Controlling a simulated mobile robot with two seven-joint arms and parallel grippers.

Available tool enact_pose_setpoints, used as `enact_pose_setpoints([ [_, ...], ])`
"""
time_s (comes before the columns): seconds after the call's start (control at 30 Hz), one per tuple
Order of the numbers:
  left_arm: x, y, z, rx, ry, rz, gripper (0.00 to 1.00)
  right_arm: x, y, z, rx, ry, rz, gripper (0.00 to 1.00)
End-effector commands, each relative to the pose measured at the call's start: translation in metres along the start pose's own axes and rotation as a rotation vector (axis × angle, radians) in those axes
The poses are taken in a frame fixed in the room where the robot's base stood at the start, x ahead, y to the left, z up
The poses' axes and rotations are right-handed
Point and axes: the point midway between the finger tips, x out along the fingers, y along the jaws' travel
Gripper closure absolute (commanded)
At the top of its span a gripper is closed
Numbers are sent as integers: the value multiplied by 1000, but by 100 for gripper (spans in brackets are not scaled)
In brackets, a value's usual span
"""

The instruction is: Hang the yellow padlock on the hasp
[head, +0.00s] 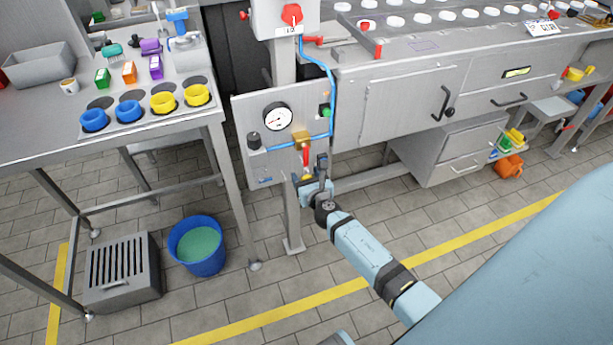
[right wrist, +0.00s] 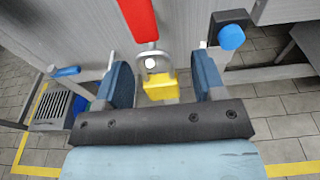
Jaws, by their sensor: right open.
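The yellow padlock (right wrist: 160,87) is between the two blue fingers of my right gripper (right wrist: 163,80), with gaps on both sides. Its grey shackle is up against the lower end of the red hasp (right wrist: 138,18). The padlock appears to hang there, but I cannot tell whether the shackle is closed. In the head view, the padlock (head: 307,178) is a small yellow spot below the red hasp (head: 306,157) on the grey panel. My right gripper (head: 310,180) is open around it, partly hiding it. My left gripper is out of view.
The panel (head: 245,130) carries a gauge (head: 278,118), a brass valve (head: 302,138) and a blue hose (head: 331,85). A table (head: 40,145) with coloured cups stands left. A blue bucket (head: 203,262) and a slatted grey box (head: 122,280) stand on the floor.

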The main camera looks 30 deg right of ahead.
Motion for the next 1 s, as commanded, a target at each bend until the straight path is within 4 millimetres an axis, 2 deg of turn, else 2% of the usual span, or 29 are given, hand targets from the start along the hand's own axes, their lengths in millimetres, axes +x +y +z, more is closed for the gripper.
enact_pose_setpoints([
  [0.17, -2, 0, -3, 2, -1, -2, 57, -19, 0, 0, -1, 2, 0, 37],
  [0.6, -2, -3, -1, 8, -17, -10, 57, -113, 0, 0, -1, 2, 0, 37],
  [0.8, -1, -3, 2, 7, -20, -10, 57, -134, 0, 0, 0, 0, 1, 37],
  [1.0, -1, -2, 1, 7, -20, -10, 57, -138, 0, 0, 0, 0, 1, 37],
])
